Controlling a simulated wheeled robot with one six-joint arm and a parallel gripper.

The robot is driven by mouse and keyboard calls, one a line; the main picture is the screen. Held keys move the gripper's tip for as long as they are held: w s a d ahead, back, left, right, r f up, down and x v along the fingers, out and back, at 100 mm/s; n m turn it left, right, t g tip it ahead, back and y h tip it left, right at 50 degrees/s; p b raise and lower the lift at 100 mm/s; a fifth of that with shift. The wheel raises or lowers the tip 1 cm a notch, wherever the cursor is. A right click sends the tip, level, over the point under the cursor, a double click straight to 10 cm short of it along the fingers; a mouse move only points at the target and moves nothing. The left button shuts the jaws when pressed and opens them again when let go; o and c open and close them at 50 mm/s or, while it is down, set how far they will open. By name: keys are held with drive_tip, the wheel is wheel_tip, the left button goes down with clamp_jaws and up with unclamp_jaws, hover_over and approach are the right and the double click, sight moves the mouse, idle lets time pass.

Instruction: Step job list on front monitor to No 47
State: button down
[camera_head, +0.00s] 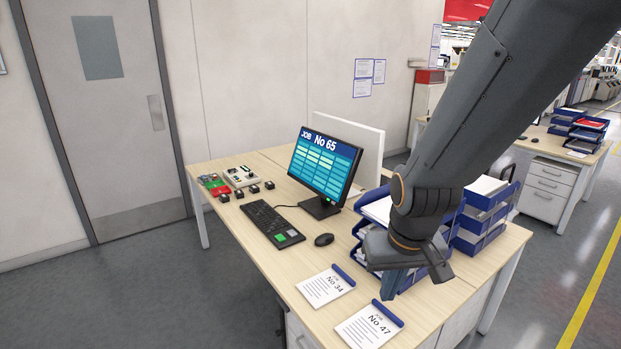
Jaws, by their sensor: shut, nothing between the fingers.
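The front monitor (325,166) stands on the desk and its screen reads "Job No 65" above a table of cells. A black keyboard (262,219) lies in front of it, with a green key block at its near end. A dark mouse (324,239) lies to the right of the keyboard. A sheet reading "No 47" (369,328) lies at the near edge, and a sheet reading "No 34" (325,287) lies to its left. My gripper (387,292) is shut and empty, to the right of the mouse and above the desk; it hides part of the blue trays.
Blue paper trays (483,213) stand at the desk's right. Small black blocks (253,188) and a parts box (240,177) sit at the far left. The desk (300,262) is bare between mouse and sheets.

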wheel_tip(320, 180, down, 13)
drive_tip(key=g+b, duration=0.1)
drive_tip(key=b, duration=1)
drive_tip(key=shift+w, duration=0.45)
drive_tip(key=shift+a, duration=0.1)
